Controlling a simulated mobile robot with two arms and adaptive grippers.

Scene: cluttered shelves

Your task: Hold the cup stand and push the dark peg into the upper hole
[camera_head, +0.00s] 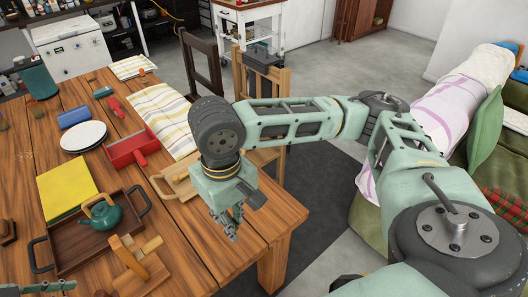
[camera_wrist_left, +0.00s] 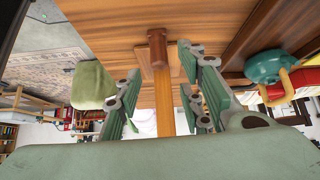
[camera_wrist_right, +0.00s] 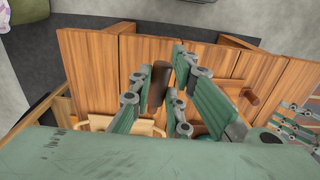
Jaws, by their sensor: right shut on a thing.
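The wooden cup stand (camera_head: 140,268) stands on the table in front of the tray, with a pale post and a brown peg on it. My left gripper (camera_head: 48,287) is open; in the left wrist view the post (camera_wrist_left: 166,112) lies between its fingers, with gaps on both sides. The stand's brown peg (camera_wrist_left: 158,48) shows beyond the fingertips. My right gripper (camera_head: 232,228) is above the table's right edge, apart from the stand, shut on the dark peg (camera_wrist_right: 158,85). In the head view that peg is hidden. The upper hole cannot be made out.
A dark tray (camera_head: 75,262) holding a teal teapot (camera_head: 101,214) lies behind the stand. A wooden board (camera_head: 178,180) with handles, a red dustpan (camera_head: 128,150) and a yellow book (camera_head: 66,188) lie farther back. Bare tabletop (camera_head: 190,235) separates the stand from my right gripper.

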